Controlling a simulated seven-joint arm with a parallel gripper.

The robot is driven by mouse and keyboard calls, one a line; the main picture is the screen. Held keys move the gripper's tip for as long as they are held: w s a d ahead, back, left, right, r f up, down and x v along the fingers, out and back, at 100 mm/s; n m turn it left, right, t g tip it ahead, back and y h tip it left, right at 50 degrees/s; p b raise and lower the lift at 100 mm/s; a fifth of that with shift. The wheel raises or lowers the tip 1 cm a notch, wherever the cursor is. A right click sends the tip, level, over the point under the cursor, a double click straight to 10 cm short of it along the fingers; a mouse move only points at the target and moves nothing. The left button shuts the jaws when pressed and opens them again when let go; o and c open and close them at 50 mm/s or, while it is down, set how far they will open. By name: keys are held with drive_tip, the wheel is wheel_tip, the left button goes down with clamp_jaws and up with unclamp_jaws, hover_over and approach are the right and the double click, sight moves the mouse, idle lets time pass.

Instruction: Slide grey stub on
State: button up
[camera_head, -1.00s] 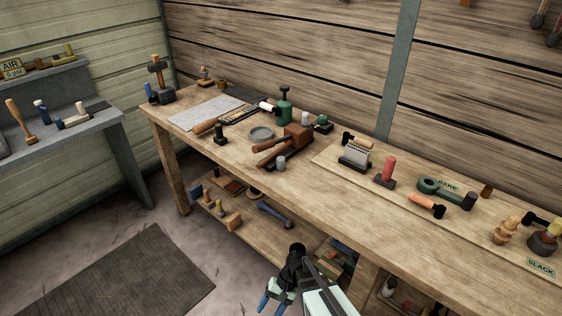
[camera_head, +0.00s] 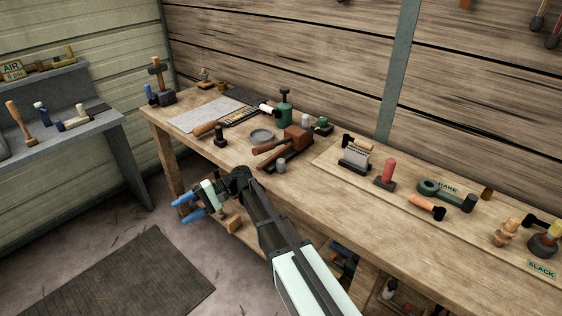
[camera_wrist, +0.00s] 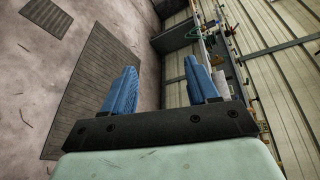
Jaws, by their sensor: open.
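A small grey stub (camera_head: 281,165) stands upright on the workbench (camera_head: 330,200), just in front of a brown wooden caddy-like block with handles (camera_head: 285,145). My gripper (camera_head: 187,206) is open and empty, its blue fingers off the bench's front edge, left of and lower than the stub. In the wrist view the two blue fingers (camera_wrist: 164,90) stand apart with nothing between them. The wrist view shows floor and wall; the stub is not in it. Which part the stub slides onto, I cannot tell.
Several tools lie farther right, including a red-handled one (camera_head: 387,172). A lower shelf holds small items. The floor (camera_head: 100,225) left of the bench is open.

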wheel_tip(320, 180, up, 14)
drive_tip(key=w+a+n+g+y, duration=0.1)
drive_tip(key=w+a+n+g, duration=0.1)
drive_tip(key=a, duration=0.1)
drive_tip(key=w+d+r+m, duration=0.2)
drive_tip(key=w+d+r, duration=0.2)
drive_tip(key=d, duration=0.1)
drive_tip(key=m+t+h, duration=0.1)
drive_tip(key=m+t, duration=1.1)
drive_tip(key=m, duration=1)
approach(282, 160)
drive_tip(key=shift+h, duration=0.3)
drive_tip(key=x, duration=1)
drive_tip(key=shift+a+r, duration=0.15)
drive_tip(key=shift+a, duration=0.15)
clamp_jaws()
